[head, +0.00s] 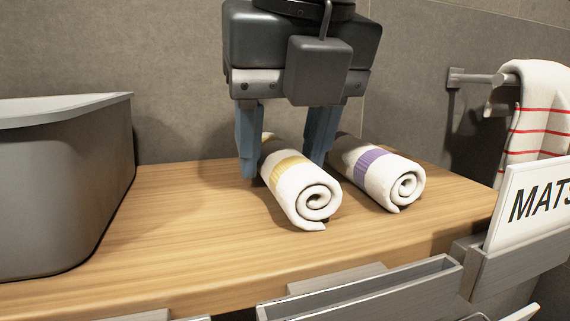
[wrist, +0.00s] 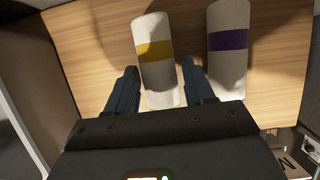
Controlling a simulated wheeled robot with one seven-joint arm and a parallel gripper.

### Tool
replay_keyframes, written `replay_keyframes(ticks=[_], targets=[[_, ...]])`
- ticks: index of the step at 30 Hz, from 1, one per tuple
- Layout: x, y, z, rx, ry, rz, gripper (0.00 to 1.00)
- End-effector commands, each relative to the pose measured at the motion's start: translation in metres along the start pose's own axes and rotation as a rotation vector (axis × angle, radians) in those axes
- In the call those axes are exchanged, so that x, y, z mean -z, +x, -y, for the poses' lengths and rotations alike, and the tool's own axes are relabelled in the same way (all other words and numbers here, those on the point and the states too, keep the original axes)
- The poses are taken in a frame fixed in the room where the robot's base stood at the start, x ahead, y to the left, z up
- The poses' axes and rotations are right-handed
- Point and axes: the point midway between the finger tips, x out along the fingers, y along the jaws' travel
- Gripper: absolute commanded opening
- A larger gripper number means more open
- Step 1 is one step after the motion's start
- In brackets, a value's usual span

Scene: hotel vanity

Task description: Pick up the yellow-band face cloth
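The yellow-band face cloth (head: 300,190) is a white roll lying on the wooden counter, its spiral end facing the head camera. In the wrist view it shows as a white roll with a yellow band (wrist: 155,50). My gripper (head: 282,170) is open, pointing down, with one blue finger on each side of this roll. The left finger tip is low near the counter; the right finger is partly hidden behind the roll. In the wrist view the fingers (wrist: 158,85) also straddle the roll, with gaps visible. I cannot tell if either finger touches it.
A purple-band rolled cloth (head: 380,175) lies just right of the yellow-band one, close to my right finger. A grey basin (head: 60,190) stands at the left. A striped towel (head: 538,115) hangs on a wall rail. A MATS sign (head: 530,205) stands above the grey trays at front right.

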Motion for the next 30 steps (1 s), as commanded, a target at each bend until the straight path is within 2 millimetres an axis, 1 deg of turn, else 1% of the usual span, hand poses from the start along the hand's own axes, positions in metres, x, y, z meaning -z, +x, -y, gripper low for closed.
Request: replay_keyframes(ticks=[1, 2, 10, 18, 22, 26, 29, 30], targets=[[0.000, 0.000, 0.000, 0.000, 0.000, 0.000, 0.48], [0.000, 0.000, 0.000, 0.000, 0.000, 0.000, 0.45], [0.000, 0.000, 0.000, 0.000, 0.000, 0.000, 0.19], [-0.001, -0.001, 0.000, 0.000, 0.000, 0.000, 0.18], [-0.003, -0.007, 0.000, -0.001, 0.001, 0.001, 0.18], [-0.009, -0.021, -0.001, -0.002, 0.000, 0.002, 0.18], [-0.017, -0.039, -0.001, -0.003, 0.001, 0.002, 0.18], [-0.014, -0.044, 0.010, -0.001, 0.004, 0.001, 0.18]])
